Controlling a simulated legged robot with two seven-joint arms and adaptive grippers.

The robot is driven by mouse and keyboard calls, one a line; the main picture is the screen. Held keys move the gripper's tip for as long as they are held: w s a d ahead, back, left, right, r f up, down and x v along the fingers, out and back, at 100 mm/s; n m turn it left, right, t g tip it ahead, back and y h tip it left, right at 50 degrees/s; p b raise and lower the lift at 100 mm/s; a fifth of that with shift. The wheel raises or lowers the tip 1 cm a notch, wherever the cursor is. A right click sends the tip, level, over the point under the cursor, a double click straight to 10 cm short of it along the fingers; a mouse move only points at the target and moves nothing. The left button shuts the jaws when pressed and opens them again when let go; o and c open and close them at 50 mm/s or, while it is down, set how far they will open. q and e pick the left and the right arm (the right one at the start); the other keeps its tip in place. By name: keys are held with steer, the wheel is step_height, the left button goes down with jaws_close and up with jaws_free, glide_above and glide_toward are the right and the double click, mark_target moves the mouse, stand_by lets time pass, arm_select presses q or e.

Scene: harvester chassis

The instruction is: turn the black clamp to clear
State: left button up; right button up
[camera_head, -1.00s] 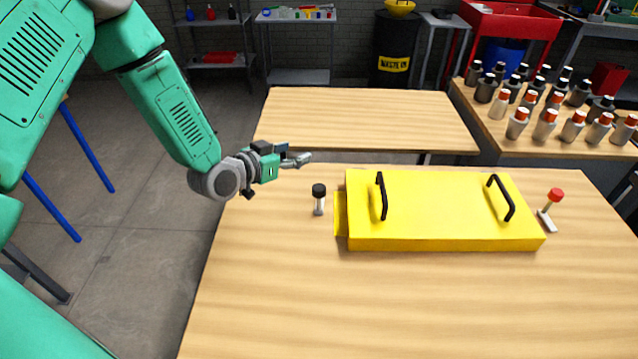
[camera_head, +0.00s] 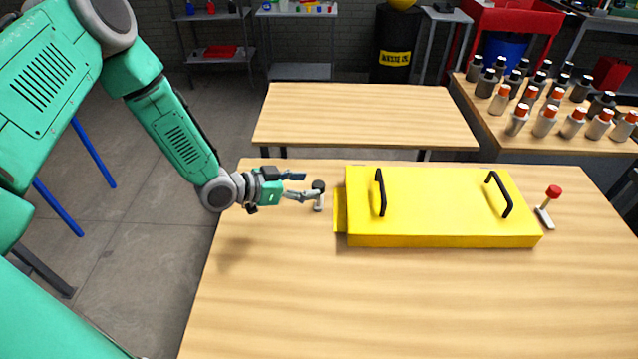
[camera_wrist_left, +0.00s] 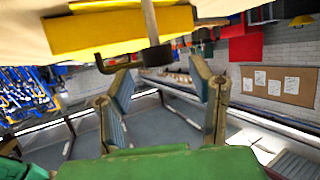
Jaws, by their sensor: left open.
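The black clamp (camera_head: 319,186) stands upright on the table, just left of the yellow chassis (camera_head: 440,206). It has a black knob on a pale stem. My left gripper (camera_head: 307,185) is open at the clamp's left side, its fingers pointing right toward the clamp. In the left wrist view the black knob (camera_wrist_left: 157,56) shows ahead, near the gap between the open fingers (camera_wrist_left: 161,78). I cannot tell whether a finger touches it. My right gripper is not in view.
The chassis carries two black handles (camera_head: 380,192). A red-topped clamp (camera_head: 554,192) is at its right end. The table's front part (camera_head: 400,310) is clear. A second empty table (camera_head: 365,117) is behind, and several bottles stand on the table at the back right.

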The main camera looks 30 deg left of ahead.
mark_target(315, 185)
arm_select(q)
steer(key=shift+x, duration=2.05)
steer(key=shift+r, duration=0.1)
jaws_close()
steer(key=shift+n+t+y, duration=0.4)
steer(key=shift+n+y, duration=0.2)
jaws_free()
